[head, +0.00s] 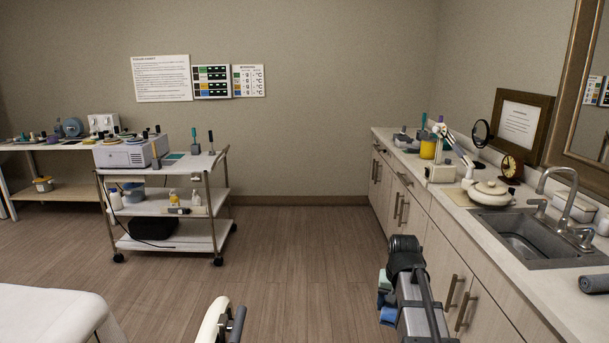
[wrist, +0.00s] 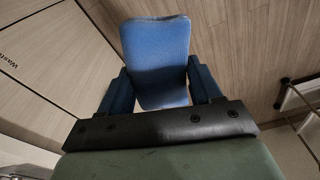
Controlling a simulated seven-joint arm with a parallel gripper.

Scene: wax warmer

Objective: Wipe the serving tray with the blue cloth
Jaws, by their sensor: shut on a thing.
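The blue cloth (wrist: 155,50) is a block-like pad between the two blue fingers of my gripper (wrist: 158,72) in the wrist view. The gripper is shut on it and holds it above the wooden floor. In the head view my gripper is small and partly hidden by my arm, low in front of the right-hand cabinets. I cannot clearly pick out the serving tray. A flat tan board (head: 459,197) lies on the counter, partly under a lidded white pot (head: 490,192).
The right counter (head: 480,224) holds a sink (head: 540,240), faucet, lamp, clock, yellow container and a dark roll (head: 594,284). A wheeled cart (head: 168,208) with bottles and a white machine stands left. A white padded bed (head: 55,312) is front left. The middle floor is clear.

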